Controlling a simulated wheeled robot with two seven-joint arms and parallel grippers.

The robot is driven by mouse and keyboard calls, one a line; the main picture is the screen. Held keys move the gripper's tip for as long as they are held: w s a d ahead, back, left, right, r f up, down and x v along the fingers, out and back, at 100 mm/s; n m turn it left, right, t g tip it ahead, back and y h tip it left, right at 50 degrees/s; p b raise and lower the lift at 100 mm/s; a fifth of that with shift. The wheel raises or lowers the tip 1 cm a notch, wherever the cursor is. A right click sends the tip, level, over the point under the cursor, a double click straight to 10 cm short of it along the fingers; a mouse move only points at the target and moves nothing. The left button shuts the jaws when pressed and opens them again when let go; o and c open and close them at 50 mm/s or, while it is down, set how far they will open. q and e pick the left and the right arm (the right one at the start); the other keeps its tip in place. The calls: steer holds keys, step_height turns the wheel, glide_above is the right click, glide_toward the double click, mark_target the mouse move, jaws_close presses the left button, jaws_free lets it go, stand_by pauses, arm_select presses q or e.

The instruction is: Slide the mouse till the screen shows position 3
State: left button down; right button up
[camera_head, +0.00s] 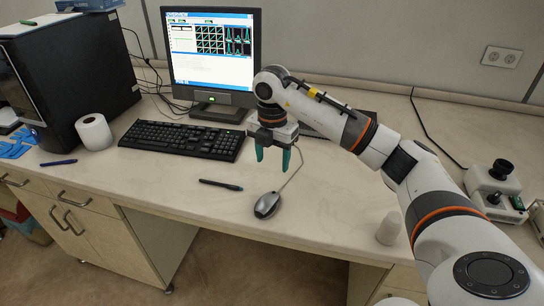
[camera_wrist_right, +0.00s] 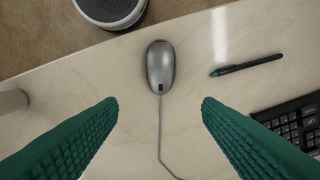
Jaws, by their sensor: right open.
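The grey mouse (camera_head: 267,205) lies on the desk near its front edge, its cable running back towards the monitor. It also shows in the right wrist view (camera_wrist_right: 160,66), between and beyond the fingertips. My right gripper (camera_head: 273,168) is open and empty, above the desk, behind the mouse and apart from it. Its green fingers also show in the right wrist view (camera_wrist_right: 160,102), with the mouse cable in the gap between them. The monitor (camera_head: 211,58) is on and shows plots in several panels; its text is too small to read for a position. My left gripper is not in view.
The keyboard (camera_head: 182,140) lies left of my right gripper. A dark pen (camera_head: 221,185) lies left of the mouse. A white cup-like object (camera_head: 390,229) stands to the right near the front edge. A paper roll (camera_head: 94,132) stands at left.

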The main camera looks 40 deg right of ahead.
mark_target(272, 194)
steer(key=shift+f, duration=0.1)
step_height(272, 194, down, 12)
steer(key=p, duration=0.2)
steer(key=shift+p, duration=0.35)
